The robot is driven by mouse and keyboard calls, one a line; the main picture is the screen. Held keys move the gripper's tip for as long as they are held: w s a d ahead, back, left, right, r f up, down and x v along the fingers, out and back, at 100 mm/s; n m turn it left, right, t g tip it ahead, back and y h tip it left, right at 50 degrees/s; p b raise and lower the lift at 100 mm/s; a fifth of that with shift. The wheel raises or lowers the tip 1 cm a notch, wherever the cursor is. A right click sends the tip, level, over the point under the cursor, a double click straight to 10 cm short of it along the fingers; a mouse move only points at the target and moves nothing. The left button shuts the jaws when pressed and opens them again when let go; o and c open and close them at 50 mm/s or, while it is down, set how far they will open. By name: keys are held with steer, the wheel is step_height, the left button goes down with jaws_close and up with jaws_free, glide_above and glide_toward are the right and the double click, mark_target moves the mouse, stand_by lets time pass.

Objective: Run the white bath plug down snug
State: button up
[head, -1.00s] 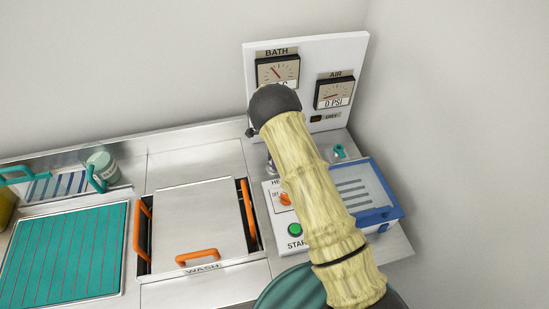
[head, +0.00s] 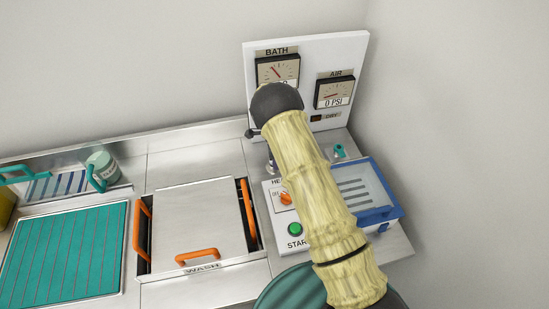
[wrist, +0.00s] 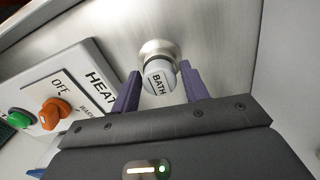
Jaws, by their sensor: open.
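The white bath plug (wrist: 158,80), marked BATH, sits in a round metal collar (wrist: 157,50) on the steel surface in the wrist view. My gripper (wrist: 160,82) is open, with one purple finger on each side of the plug's cap. I cannot tell whether either finger touches it. How far down the plug sits in the collar cannot be told. In the head view my arm covers most of the plug's area and the gripper's fingers are hidden.
The HEAT panel with its orange knob (wrist: 55,113) and green button (wrist: 19,121) lies left of my gripper. The head view shows a gauge board (head: 312,60) behind, a blue-framed box (head: 385,213) to the right and a wash lid (head: 195,222) with orange handles to the left.

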steer(key=shift+n, duration=0.9)
steer(key=shift+n, duration=0.8)
steer(key=shift+b, duration=0.3)
steer(key=shift+n, duration=0.9)
steer(key=shift+n, duration=0.8)
